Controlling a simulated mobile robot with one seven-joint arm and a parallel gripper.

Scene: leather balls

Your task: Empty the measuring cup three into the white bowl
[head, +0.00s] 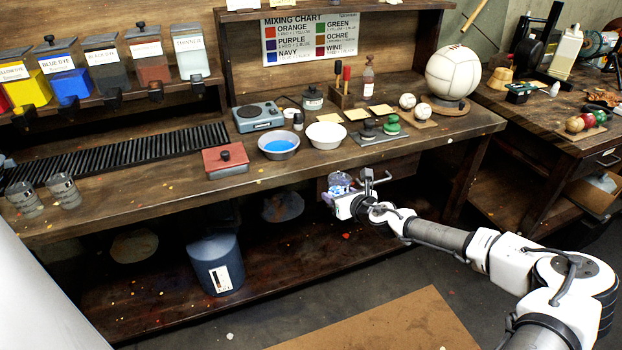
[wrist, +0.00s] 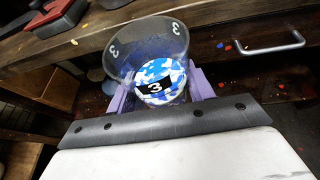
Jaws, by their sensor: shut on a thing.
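Measuring cup three (wrist: 122,62) is a clear cup marked "3", with a blue-and-white patterned area bearing a black 3 tag low on it. My gripper (wrist: 160,94) is shut on it, with purple finger pads on both sides. In the head view the cup (head: 339,180) is in front of the bench, below its top; I cannot tell exactly how it is tilted. The white bowl (head: 326,135) stands upright on the bench top, behind and above my gripper (head: 337,193). The bowl looks empty. It is not visible in the wrist view.
A grey bowl of blue liquid (head: 279,146) stands left of the white bowl. A red lidded box (head: 226,160), a scale (head: 258,117) and a dark plate with knobbed weights (head: 380,132) are nearby. A drawer handle (head: 377,181) juts from the bench front beside my gripper. Two clear cups (head: 63,190) stand far left.

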